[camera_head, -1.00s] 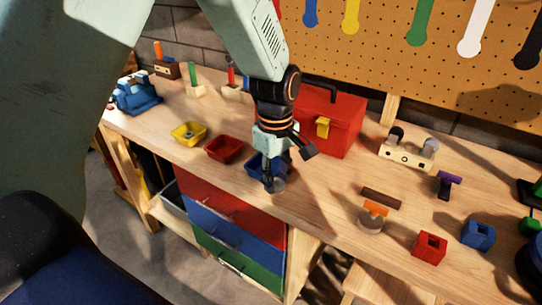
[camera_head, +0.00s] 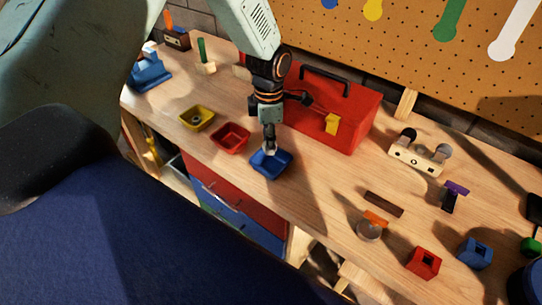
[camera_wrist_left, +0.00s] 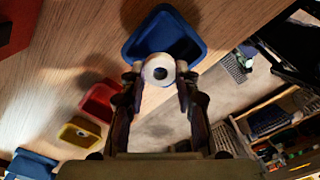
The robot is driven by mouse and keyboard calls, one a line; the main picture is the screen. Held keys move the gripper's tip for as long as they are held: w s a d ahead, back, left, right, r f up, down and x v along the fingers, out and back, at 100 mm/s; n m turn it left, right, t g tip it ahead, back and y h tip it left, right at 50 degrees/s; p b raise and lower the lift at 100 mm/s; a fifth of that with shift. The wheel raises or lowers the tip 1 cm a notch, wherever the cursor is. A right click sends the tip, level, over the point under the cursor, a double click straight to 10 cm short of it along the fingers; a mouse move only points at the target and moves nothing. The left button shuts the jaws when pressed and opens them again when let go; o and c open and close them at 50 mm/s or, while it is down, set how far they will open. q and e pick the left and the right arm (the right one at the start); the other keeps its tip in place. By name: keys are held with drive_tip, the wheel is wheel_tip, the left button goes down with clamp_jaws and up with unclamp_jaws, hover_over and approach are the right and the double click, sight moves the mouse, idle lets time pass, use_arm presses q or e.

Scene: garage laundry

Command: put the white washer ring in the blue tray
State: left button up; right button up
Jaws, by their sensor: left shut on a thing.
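The blue tray (camera_wrist_left: 163,34) shows just beyond the ring there. In the head view my left gripper (camera_head: 270,148) points down over the blue tray (camera_head: 272,174), which sits near the front edge of the workbench. The ring's pale edge (camera_head: 270,151) shows at the fingertips, within the tray's outline. I cannot tell the exact height above its floor. My right gripper is not in view.
A red tray (camera_head: 230,137) and a yellow tray (camera_head: 197,119) stand left of the blue one. A red toolbox (camera_head: 335,105) stands close behind. A wooden block with pegs (camera_head: 416,157) and small coloured blocks lie to the right. The bench (camera_head: 315,205) is clear right of the tray.

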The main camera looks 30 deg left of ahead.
sight(270, 165)
use_arm(q)
drive_tip(key=shift+s+d+f, duration=0.1)
drive_tip(key=shift+f, duration=0.65)
drive_tip(key=shift+s+d+f, duration=0.15)
drive_tip(key=shift+d+f, duration=0.3)
drive_tip(key=shift+f, duration=0.05)
drive_tip(key=f, duration=0.3)
drive_tip(key=shift+a+f, duration=0.2)
drive_tip(key=shift+a, duration=0.05)
drive_tip(key=shift+w+a+f, duration=0.15)
drive_tip(key=shift+w+f, duration=0.05)
drive_tip(key=shift+f, duration=0.05)
drive_tip(key=shift+s+d+r, duration=0.1)
drive_tip(key=shift+d+r, duration=0.05)
drive_tip(key=shift+d, duration=0.2)
drive_tip(key=o, duration=0.5)
drive_tip(key=shift+f, duration=0.25)
drive_tip(key=shift+c, duration=0.2)
drive_tip(key=shift+o, duration=0.5)
drive_tip(key=shift+a+f, duration=0.1)
drive_tip(key=shift+a, duration=0.2)
